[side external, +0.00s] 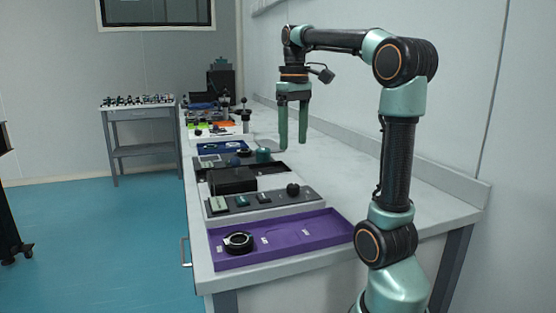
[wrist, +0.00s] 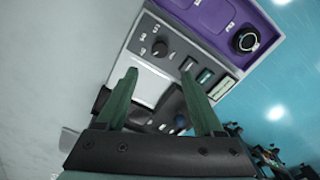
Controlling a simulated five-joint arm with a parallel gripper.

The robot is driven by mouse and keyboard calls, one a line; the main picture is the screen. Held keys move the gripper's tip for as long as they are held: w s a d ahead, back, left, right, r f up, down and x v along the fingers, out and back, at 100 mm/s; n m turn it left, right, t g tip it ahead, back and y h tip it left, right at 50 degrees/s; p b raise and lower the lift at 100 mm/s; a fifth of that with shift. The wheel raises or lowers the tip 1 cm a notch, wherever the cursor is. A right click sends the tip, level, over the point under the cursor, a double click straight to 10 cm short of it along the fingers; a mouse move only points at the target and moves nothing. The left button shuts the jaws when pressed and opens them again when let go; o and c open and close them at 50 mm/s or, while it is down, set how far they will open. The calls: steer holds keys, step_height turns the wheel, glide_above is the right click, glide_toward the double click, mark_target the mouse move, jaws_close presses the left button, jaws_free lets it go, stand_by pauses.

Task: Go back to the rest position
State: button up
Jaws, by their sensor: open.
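My gripper (side external: 293,122) hangs from the raised arm with its two green fingers pointing down, apart and empty, above the bench. In the wrist view my gripper (wrist: 160,83) shows both fingers spread, with a grey control panel beyond them and nothing held between them. The fingers look clear of the devices below, though the exact height is hard to tell.
The white bench (side external: 345,195) holds a purple tray (side external: 310,232) with a black ring (side external: 238,242), a grey panel (side external: 262,203) with a knob (side external: 293,190), and a black box (side external: 231,180). More devices stand farther back. The bench's right side is largely bare, beside the wall.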

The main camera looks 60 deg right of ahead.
steer(key=shift+r, duration=0.15)
steer(key=a+f+n+t, duration=0.1)
steer(key=a+f+t, duration=0.1)
steer(key=a+f, duration=0.2)
steer(key=w+a+f+n+t, duration=0.1)
steer(key=a+f, duration=0.2)
steer(key=a, duration=0.7)
steer(key=a+f+n+t, duration=0.1)
steer(key=a+f, duration=0.3)
steer(key=a, duration=0.4)
steer(key=shift+w+f+n+t, duration=0.3)
steer(key=shift+w+t, duration=0.05)
steer(key=shift+t, duration=0.45)
steer(key=shift+d, duration=0.1)
steer(key=shift+c, duration=0.3)
